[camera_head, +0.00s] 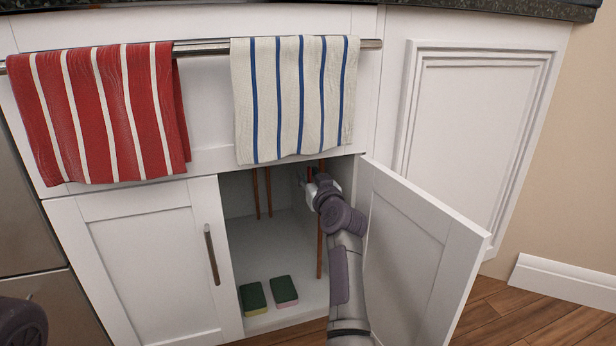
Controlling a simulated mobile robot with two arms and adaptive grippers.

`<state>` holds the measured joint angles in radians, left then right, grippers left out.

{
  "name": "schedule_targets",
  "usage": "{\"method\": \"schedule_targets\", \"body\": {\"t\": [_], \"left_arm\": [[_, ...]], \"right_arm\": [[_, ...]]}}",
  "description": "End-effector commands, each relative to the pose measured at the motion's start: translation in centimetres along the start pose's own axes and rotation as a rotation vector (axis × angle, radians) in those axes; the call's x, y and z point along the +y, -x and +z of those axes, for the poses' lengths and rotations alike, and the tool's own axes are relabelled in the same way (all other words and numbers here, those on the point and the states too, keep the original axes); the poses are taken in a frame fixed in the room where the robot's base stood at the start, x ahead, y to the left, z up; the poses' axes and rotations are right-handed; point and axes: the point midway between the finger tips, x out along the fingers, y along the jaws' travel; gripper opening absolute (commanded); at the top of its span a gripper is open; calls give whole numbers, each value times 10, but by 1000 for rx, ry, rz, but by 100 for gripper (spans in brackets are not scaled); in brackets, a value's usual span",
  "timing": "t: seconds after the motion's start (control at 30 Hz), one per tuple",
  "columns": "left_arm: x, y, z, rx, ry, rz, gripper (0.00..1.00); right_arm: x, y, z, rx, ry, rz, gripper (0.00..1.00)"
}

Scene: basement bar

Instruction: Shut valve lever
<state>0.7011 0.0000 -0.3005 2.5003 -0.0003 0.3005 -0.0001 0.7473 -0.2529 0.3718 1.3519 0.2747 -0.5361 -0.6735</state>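The valve sits inside the open cabinet, near the top right. A small red part (309,174), which looks like the valve lever, shows just beyond my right gripper (312,184). My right arm reaches in through the doorway, and its gripper is right at the red part. The arm's wrist hides the fingertips and most of the valve, so I cannot tell whether they touch or whether the fingers are open or shut. A copper pipe (319,255) runs down below the valve. My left gripper is not in view; only a dark part of mine shows at the lower left corner.
The right cabinet door (425,240) stands open close beside my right arm. The left door (140,265) is shut. Two sponges (253,299) (284,291) lie on the cabinet floor. Thin copper pipes (268,192) stand at the back. A red towel (100,112) and a blue-striped towel (295,98) hang above.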

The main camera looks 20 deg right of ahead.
Motion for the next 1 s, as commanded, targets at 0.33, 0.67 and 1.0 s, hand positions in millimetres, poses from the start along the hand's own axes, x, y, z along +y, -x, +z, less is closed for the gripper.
{"method": "schedule_targets", "body": {"t": [0.33, 0.67, 1.0], "left_arm": [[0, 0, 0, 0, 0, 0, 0], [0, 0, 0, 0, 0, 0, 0], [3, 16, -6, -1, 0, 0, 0]], "right_arm": [[0, 0, 0, 0, 0, 0, 0], [0, 0, 1, 2, 0, 0, 0], [0, 16, 7, 105, 6, -1, 0]]}}
